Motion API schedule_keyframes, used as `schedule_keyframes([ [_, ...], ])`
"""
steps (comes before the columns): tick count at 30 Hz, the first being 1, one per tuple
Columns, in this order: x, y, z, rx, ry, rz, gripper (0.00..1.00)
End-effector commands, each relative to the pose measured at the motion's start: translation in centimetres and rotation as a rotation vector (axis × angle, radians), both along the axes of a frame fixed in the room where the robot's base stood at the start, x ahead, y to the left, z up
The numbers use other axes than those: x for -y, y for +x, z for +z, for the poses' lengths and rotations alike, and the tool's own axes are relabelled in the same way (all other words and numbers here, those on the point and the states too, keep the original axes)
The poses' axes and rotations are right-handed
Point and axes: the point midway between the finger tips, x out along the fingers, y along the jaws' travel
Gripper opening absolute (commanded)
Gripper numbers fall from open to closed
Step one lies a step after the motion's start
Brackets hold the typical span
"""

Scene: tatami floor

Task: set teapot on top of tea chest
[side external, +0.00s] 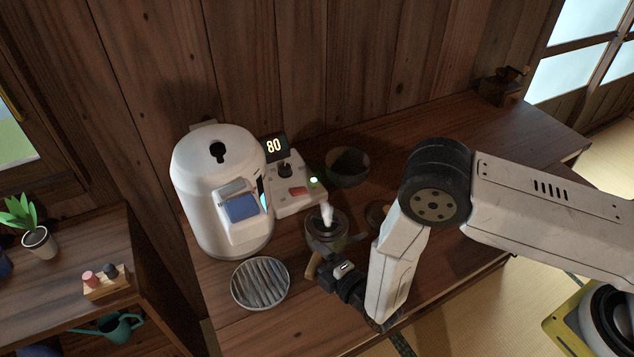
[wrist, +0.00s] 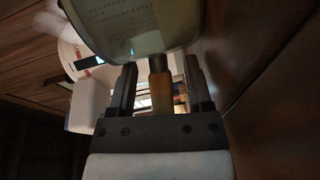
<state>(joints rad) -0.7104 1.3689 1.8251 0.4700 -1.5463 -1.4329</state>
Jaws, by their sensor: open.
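The teapot (side external: 316,229) appears to be the dark, partly see-through round vessel on the wooden counter, with white steam above it. A light wooden handle (side external: 312,266) sticks out towards my gripper (side external: 324,262). In the wrist view, a pale vessel with rows of small dots (wrist: 135,22) fills the top, and its handle (wrist: 158,88) stands between the two fingers of my gripper (wrist: 157,80). The fingers are open, one on each side of the handle; contact cannot be told.
A ribbed round dish (side external: 260,283) is at the front. A dark bowl (side external: 347,166) stands behind the vessel. The counter's right half (side external: 480,130) is mostly clear.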

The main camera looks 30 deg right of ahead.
Motion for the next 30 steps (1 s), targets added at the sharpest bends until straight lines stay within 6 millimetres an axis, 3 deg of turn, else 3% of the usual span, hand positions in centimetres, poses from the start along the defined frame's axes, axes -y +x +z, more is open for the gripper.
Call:
schedule_keyframes([
  [7,0.0,-0.1,0.3,-0.001,0.000,0.000,0.64],
  [11,0.2,-1.1,0.3,-0.003,-0.002,0.000,0.64],
  [30,2.4,-10.2,1.0,-0.002,-0.001,0.002,0.64],
])
